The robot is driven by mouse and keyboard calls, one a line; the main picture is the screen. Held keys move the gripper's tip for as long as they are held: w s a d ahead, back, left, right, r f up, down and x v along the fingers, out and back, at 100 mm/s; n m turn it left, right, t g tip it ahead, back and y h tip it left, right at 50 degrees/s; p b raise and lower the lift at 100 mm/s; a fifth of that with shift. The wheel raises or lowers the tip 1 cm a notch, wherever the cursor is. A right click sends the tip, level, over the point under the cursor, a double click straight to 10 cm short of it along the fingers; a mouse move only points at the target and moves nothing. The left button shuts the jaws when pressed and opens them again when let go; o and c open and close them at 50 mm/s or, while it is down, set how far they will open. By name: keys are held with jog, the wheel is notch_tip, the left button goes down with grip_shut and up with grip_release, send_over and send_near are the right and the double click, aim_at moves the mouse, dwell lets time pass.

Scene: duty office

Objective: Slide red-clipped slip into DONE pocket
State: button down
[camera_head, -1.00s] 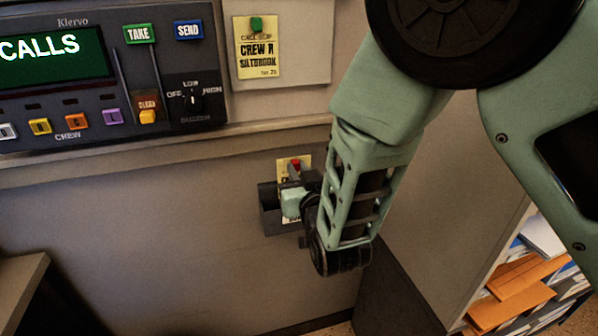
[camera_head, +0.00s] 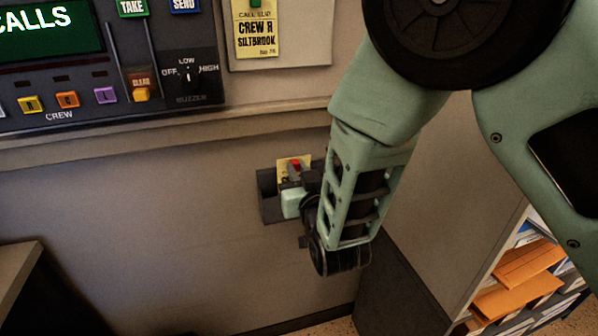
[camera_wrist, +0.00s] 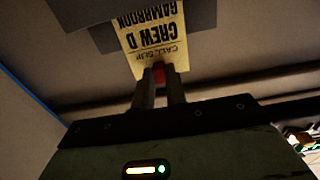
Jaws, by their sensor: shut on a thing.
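The yellow call slip (camera_head: 283,162) with the red clip (camera_head: 296,164) is held upright at the dark wall pocket (camera_head: 268,198). My gripper (camera_wrist: 158,86) is shut on the red clip, which also shows in the wrist view (camera_wrist: 158,74). The slip there (camera_wrist: 150,45) reads "CREW D GAMBROOK", upside down. Its lower end meets the dark pocket (camera_wrist: 85,12); how deep it sits inside I cannot tell. My gripper hides much of the pocket's front in the head view, and no DONE label is readable.
Above is the console (camera_head: 110,70) with a ledge (camera_head: 200,135) under it. A green-clipped slip (camera_head: 257,30) hangs on a board. A cabinet with orange folders (camera_head: 525,262) stands at the right. The wall left of the pocket is clear.

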jog(key=shift+f+b, duration=1.35)
jog(key=shift+f, duration=0.35)
jog(key=c, duration=1.3)
grip_release()
jog(key=shift+c, duration=0.2)
jog(key=shift+s, duration=0.15)
jog(key=p+v, duration=0.7)
jog(key=v, duration=1)
jog(key=shift+s+r, duration=0.1)
